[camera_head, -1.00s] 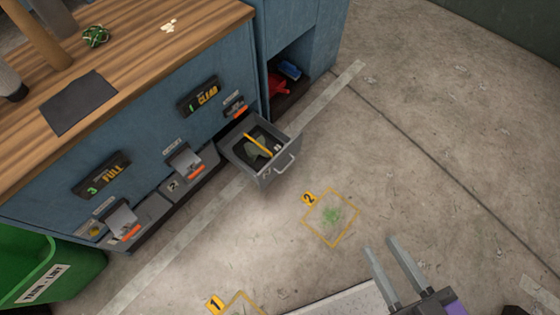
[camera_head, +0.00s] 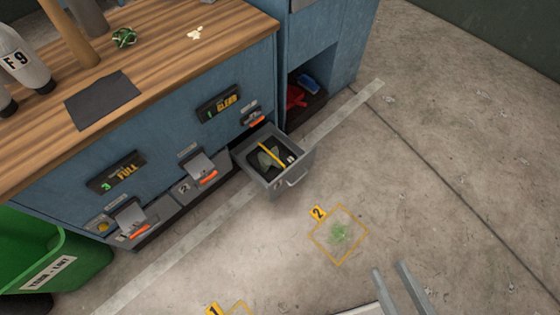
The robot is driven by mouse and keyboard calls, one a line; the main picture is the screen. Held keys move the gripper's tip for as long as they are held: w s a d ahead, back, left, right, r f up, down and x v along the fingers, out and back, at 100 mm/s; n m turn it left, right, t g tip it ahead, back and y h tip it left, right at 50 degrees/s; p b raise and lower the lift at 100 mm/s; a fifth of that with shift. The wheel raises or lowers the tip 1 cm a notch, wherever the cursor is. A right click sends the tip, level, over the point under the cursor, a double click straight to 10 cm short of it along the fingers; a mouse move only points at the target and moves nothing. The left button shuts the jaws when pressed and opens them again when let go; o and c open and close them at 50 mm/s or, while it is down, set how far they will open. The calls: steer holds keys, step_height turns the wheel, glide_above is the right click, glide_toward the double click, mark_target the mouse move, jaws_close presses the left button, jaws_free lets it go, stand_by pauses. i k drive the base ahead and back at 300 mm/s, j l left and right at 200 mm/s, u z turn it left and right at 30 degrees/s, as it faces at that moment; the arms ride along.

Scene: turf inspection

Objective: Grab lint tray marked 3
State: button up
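A grey lint tray (camera_head: 291,183) is pulled out like a drawer at the right end of the blue cabinet. It has a front handle, dark lint and a yellow strip inside; its number is too small to read surely. A middle tray (camera_head: 205,186) and a left tray (camera_head: 152,232) sit in the cabinet's lower front with orange tabs. The middle one seems marked 2, the left one 1. My gripper (camera_head: 390,270) is at the bottom right over the floor, fingers apart, empty, and clear of the pulled-out tray. Its base is out of view.
The blue cabinet (camera_head: 165,139) has signs reading "3 FULL" (camera_head: 116,172) and "1 CLEAR" (camera_head: 220,103). A green bin (camera_head: 80,262) stands at the left. The concrete floor at right is open.

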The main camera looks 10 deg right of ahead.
mark_target(271, 159)
steer(key=i+j, duration=0.35)
steer(key=j, duration=0.25)
steer(key=i+j+u, duration=0.15)
steer(key=i+j, duration=0.2)
steer(key=j, duration=0.2)
steer(key=i+j, duration=0.4)
steer(key=j, duration=0.15)
steer(key=i+j+u, duration=0.1)
steer(key=i+j, duration=0.3)
steer(key=j, duration=0.15)
